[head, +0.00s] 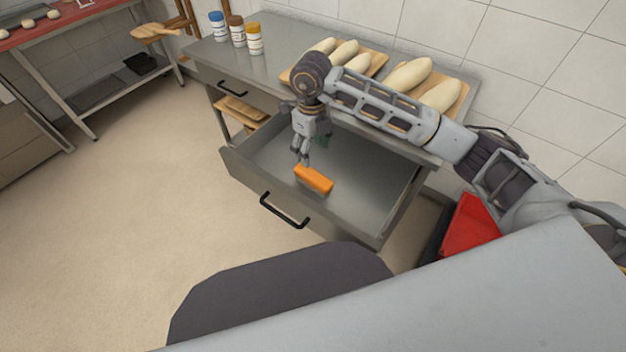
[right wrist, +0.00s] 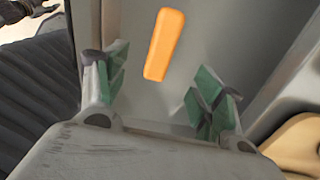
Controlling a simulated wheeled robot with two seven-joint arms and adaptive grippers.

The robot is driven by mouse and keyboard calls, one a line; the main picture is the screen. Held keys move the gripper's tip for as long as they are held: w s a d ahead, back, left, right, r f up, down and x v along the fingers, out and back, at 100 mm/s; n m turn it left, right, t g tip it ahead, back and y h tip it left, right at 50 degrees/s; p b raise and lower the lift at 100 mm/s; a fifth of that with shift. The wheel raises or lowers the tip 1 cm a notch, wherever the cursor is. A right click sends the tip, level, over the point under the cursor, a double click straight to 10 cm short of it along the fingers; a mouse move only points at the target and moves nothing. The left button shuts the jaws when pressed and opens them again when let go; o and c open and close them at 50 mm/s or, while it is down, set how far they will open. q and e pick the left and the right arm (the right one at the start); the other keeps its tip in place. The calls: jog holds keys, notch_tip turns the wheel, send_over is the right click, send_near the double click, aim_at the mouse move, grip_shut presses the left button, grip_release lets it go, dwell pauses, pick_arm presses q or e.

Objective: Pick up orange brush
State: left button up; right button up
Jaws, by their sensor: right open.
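The orange brush (head: 314,179) lies in the open metal drawer (head: 375,190), toward its front side. It shows as a plain orange block; bristles cannot be made out. My right gripper (head: 303,160) hangs over the drawer, just behind and above the brush. In the right wrist view the brush (right wrist: 164,44) lies beyond the open green-padded fingertips of the gripper (right wrist: 160,88), roughly centred between them and apart from them. Nothing is held. My left gripper is not in view.
The steel counter (head: 285,32) above the drawer holds several pale dough loaves (head: 408,74) on wooden boards and 3 jars (head: 237,31). A black drawer handle (head: 284,211) sticks out in front. A red bin (head: 470,226) stands at right. The floor at left is clear.

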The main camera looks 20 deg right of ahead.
aim_at(314, 174)
notch_tip(314, 174, down, 8)
jog(key=shift+r, duration=0.1)
jog(key=shift+f, duration=0.25)
dwell(0.4)
jog(key=shift+d+f, duration=0.15)
jog(key=shift+f, duration=1.15)
jog(key=shift+d+f, duration=0.1)
jog(key=shift+f, duration=1.2)
jog(key=c, duration=1.2)
jog(key=shift+o, duration=0.2)
jog(key=shift+r, duration=0.1)
